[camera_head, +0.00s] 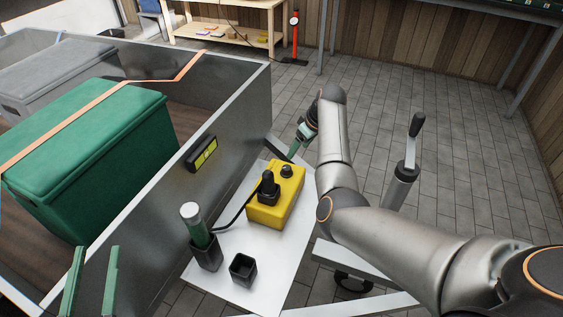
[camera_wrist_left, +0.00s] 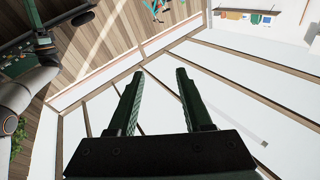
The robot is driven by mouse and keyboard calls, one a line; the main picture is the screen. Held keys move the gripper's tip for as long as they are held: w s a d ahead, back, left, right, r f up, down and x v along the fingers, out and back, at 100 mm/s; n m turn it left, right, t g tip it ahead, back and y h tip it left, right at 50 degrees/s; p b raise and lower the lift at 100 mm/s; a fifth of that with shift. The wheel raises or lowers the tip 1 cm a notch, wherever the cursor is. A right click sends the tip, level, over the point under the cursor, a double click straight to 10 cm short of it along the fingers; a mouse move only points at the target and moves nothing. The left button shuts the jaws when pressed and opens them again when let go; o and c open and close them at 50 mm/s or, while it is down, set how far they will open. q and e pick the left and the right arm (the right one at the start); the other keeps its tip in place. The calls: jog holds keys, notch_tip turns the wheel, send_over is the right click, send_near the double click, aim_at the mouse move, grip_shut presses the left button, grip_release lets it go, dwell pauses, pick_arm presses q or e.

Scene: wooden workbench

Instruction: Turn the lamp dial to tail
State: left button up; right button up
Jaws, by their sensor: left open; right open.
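A yellow control box (camera_head: 282,202) lies on the white board beside the trailer. On its top are a small round black knob (camera_head: 286,171) and a larger upright black handle (camera_head: 268,188). No dial markings can be read, so I cannot tell the "tail" position. My right gripper (camera_head: 294,153) is just beyond the box, near the small knob and apparently apart from it; my arm partly hides it. My left gripper (camera_head: 92,282) is open and empty at the lower left. In the left wrist view its two green fingers (camera_wrist_left: 157,98) stand apart with nothing between them.
A grey trailer wall (camera_head: 228,112) with a yellow-black lamp (camera_head: 203,154) stands left of the board, holding a green case (camera_head: 85,150). A crank post (camera_head: 405,170) stands right.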

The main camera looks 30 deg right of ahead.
pick_arm(q)
jog(key=s+d+r+m+t+h+b, duration=0.1)
jog(key=s+r+m+t+h, duration=0.1)
jog(key=s+r+m+h, duration=0.3)
jog(key=s+r+m+t+h+b, duration=0.1)
jog(key=r+h+b, duration=0.1)
jog(key=r, duration=0.5)
pick_arm(e)
send_near(287, 168)
jog(key=f, duration=0.1)
jog(key=b+x, duration=0.1)
jog(key=x, duration=0.2)
jog(key=shift+w+f+b, duration=0.2)
jog(key=shift+b, duration=0.15)
jog(key=b+x, duration=0.2)
jog(key=shift+w+f, duration=0.1)
jog(key=shift+f, duration=0.15)
pick_arm(q)
jog(key=shift+s+d+f+h+b, duration=0.15)
jog(key=shift+f+h+b, duration=0.2)
jog(key=shift+f, duration=0.4)
jog(key=shift+s+d+f+h+b, duration=0.15)
jog(key=shift+d+f+h+b, duration=0.2)
jog(key=shift+f, duration=0.4)
jog(key=shift+s+f+h+b, duration=0.2)
jog(key=shift+f+h, duration=0.2)
jog(key=shift+f, duration=0.35)
pick_arm(e)
jog(key=shift+x, duration=0.9)
